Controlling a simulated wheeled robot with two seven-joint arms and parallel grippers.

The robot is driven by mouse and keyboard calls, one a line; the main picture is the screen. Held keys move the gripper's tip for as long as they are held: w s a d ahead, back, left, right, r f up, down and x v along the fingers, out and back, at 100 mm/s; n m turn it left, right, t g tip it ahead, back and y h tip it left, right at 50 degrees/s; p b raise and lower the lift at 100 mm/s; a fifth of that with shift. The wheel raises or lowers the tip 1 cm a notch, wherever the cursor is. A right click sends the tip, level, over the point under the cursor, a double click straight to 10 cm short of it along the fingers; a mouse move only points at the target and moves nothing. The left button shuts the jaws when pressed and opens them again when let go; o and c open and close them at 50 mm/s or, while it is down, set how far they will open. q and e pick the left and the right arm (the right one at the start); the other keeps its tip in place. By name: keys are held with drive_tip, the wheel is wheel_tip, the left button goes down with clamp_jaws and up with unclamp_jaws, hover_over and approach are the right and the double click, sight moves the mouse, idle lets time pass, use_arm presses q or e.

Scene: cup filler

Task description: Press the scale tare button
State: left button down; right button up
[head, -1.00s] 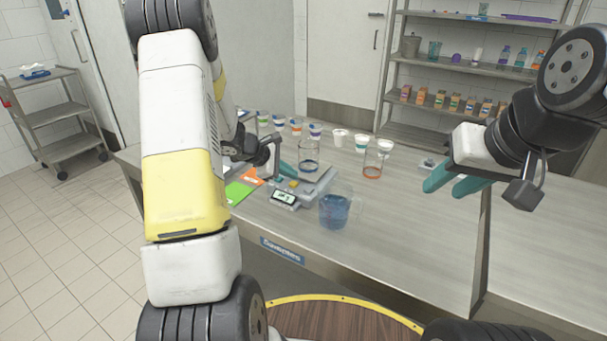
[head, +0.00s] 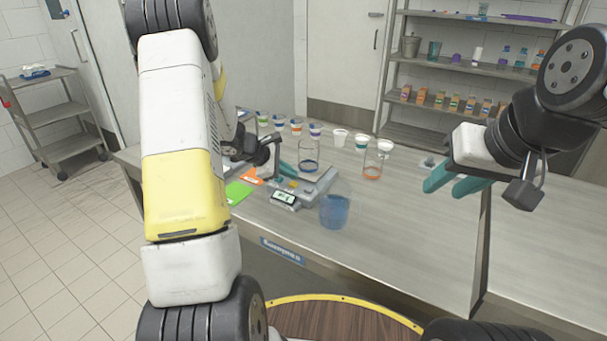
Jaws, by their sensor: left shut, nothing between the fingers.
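The grey scale (head: 309,195) sits on the steel table, with a small lit display (head: 284,199) at its front and a yellow button (head: 293,184) behind the display. A clear glass beaker (head: 309,155) with a blue band stands on the scale. My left gripper (head: 286,172) is shut and empty, its teal fingertips low at the scale's left side, close to the yellow button. I cannot tell whether they touch it. My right gripper (head: 455,184) is in the air over the right part of the table, its teal fingers a little apart and empty.
A clear jug (head: 334,211) of blue liquid stands just right of the scale's display. A glass with an orange band (head: 373,172) and several small cups (head: 340,137) stand behind. Green (head: 238,192) and orange (head: 250,177) cards lie to the left.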

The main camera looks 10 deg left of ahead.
sight(291, 184)
use_arm(q)
drive_tip(key=shift+f, duration=0.1)
idle(0.3)
drive_tip(key=shift+f, duration=0.35)
drive_tip(key=shift+f, duration=0.45)
idle(0.8)
drive_tip(key=shift+r, duration=0.9)
drive_tip(key=shift+r, duration=0.1)
drive_tip(key=shift+r, duration=2.4)
